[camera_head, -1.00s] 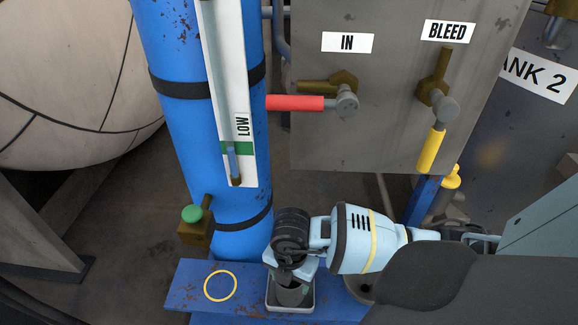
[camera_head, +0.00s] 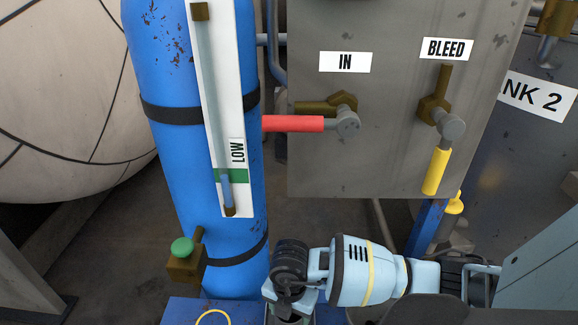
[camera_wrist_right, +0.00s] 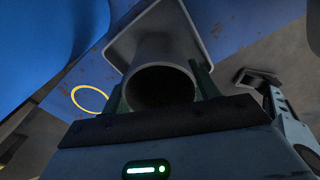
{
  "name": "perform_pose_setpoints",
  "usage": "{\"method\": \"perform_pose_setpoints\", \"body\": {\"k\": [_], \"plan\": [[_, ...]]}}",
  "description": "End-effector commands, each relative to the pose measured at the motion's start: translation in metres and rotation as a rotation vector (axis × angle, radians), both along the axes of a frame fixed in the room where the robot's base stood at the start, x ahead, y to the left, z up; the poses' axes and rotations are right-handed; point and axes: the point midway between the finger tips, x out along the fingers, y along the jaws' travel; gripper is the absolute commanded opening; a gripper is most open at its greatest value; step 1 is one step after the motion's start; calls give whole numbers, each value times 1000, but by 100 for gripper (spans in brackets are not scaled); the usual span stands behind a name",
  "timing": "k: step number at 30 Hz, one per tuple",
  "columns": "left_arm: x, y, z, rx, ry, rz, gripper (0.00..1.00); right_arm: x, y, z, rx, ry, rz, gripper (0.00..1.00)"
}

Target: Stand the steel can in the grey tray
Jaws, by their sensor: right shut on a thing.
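The steel can (camera_wrist_right: 158,50) is between the two fingers of my right gripper (camera_wrist_right: 162,84) in the right wrist view, its dark open mouth facing the camera. The grey tray (camera_wrist_right: 206,48) shows directly beyond the can's far end. The can appears to be in or just over the tray; I cannot tell whether its base touches the tray floor. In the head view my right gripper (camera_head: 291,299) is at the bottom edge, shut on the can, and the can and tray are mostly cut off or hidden. My left gripper is not in view.
A blue bench (camera_head: 183,312) with a yellow ring (camera_head: 213,312) lies left of the tray. A blue cylinder (camera_head: 185,130) with a green-knobbed valve (camera_head: 183,249) stands behind. A grey panel with a red handle (camera_head: 292,124) and a yellow handle (camera_head: 435,171) rises beyond my arm.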

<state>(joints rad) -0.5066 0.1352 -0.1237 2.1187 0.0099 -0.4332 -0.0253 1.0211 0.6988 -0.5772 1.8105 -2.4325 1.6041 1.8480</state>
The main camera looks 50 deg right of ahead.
Motion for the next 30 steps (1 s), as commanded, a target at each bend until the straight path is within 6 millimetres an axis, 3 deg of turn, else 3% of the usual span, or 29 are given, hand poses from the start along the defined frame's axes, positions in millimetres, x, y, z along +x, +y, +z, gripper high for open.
{"method": "perform_pose_setpoints", "body": {"k": [5, 6, 10, 22, 30], "plan": [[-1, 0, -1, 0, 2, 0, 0, 0, 0, -4, 0, 0, 0, 31], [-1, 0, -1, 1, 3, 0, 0, 0, 0, -4, 0, 0, 0, 65], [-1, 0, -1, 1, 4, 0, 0, 0, 0, -3, 0, 0, 0, 82], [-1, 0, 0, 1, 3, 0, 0, 0, 0, 2, -1, -1, 0, 82], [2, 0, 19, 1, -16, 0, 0, 1, 0, 38, -1, -4, -1, 82]]}}
